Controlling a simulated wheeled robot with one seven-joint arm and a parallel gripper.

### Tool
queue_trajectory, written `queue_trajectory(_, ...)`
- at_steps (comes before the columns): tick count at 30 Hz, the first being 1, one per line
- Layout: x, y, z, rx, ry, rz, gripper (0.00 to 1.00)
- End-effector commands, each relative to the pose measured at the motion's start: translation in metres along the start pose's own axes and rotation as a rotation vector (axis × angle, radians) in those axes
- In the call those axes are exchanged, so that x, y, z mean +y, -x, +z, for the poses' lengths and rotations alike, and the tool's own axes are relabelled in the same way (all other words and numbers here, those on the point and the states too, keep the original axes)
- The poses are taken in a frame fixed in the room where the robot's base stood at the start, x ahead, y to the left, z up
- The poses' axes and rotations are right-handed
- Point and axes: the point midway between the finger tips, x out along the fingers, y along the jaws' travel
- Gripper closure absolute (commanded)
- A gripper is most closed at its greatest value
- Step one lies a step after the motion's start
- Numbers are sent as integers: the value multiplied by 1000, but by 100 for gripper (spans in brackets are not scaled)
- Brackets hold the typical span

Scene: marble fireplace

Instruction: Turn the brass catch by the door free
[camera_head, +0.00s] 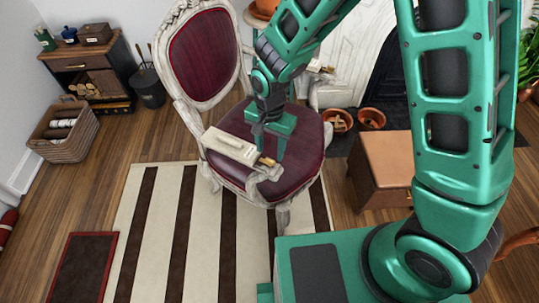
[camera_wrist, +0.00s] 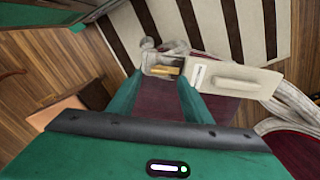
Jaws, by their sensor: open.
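The brass catch (camera_head: 267,161) is a small golden piece at the right end of a pale door panel (camera_head: 228,145). In the wrist view the brass catch (camera_wrist: 166,70) lies in a pale recess beside the panel (camera_wrist: 236,80), which has a raised handle. My gripper (camera_head: 269,150) points down over the chair seat, close to the catch. In the wrist view my gripper (camera_wrist: 162,80) has its green fingers spread and empty, with the catch just beyond and between the tips. I cannot tell whether a finger touches it.
The pale unit is at the front left of a white carved chair with a burgundy seat (camera_head: 285,172). A striped rug (camera_head: 165,235) lies in front. A brown box (camera_head: 385,165) and terracotta pots (camera_head: 371,118) stand at the right. A wicker basket (camera_head: 62,135) is far left.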

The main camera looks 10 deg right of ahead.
Motion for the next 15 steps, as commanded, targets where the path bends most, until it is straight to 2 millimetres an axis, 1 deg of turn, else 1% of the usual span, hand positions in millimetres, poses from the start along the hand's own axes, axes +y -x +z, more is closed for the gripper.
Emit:
queue_trajectory(1, 1, -9, 0, -1, 0, 4, 55)
queue_trajectory(6, 1, -30, 0, -1, 0, 4, 55)
queue_trajectory(10, 1, -39, 0, 0, -1, 1, 55)
queue_trajectory(15, 1, -43, 0, 0, 0, 1, 55)
